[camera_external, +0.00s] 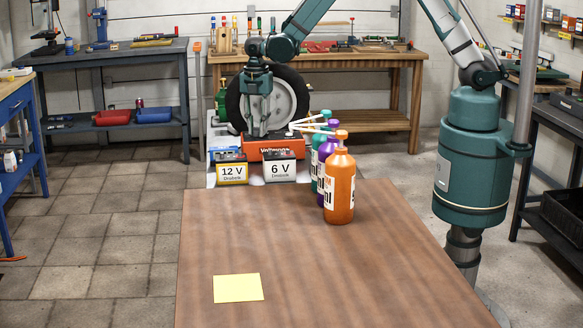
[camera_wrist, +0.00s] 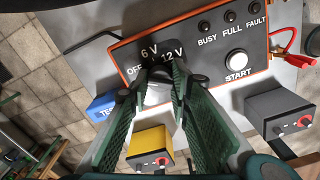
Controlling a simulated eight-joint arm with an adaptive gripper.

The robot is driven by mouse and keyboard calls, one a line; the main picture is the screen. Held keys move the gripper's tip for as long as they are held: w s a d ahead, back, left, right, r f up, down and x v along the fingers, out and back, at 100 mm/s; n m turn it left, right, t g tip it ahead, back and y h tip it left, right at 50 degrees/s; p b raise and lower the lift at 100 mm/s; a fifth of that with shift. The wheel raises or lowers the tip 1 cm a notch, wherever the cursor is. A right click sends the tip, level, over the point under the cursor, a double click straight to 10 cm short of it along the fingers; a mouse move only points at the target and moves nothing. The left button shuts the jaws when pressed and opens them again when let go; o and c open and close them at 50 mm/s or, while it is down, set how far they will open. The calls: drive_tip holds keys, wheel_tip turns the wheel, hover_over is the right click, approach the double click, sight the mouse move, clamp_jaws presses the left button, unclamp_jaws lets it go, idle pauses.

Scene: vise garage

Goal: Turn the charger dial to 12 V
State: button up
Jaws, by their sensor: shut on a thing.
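The charger (camera_external: 275,148) is an orange-sided box at the table's far end. The wrist view shows its dark top panel (camera_wrist: 195,40) with OFF, 6 V and 12 V labels around the dial (camera_wrist: 157,93). My gripper (camera_wrist: 160,80) is shut on the dial, one finger on each side. In the external view my gripper (camera_external: 260,130) points down onto the charger. The fingers partly cover the dial, and I cannot tell which label it points to. A white START button (camera_wrist: 237,62) sits to the right of the dial.
A battery labelled 12 V (camera_external: 232,174) and one labelled 6 V (camera_external: 280,171) stand before the charger. A blue tester (camera_wrist: 100,107) is left of it, red clamps (camera_wrist: 285,42) right. Several bottles (camera_external: 339,190) stand right. A yellow note (camera_external: 238,288) lies on the otherwise clear near table.

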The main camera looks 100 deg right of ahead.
drive_tip(key=shift+m, duration=0.3)
drive_tip(key=m+b, duration=0.2)
drive_tip(key=m, duration=0.3)
drive_tip(key=m+b, duration=0.1)
drive_tip(key=m, duration=0.4)
drive_tip(key=shift+m, duration=0.3)
drive_tip(key=m+b, duration=0.1)
drive_tip(key=m, duration=0.5)
drive_tip(key=m+b, duration=0.1)
drive_tip(key=m, duration=0.4)
drive_tip(key=shift+m, duration=0.4)
drive_tip(key=o, duration=0.9)
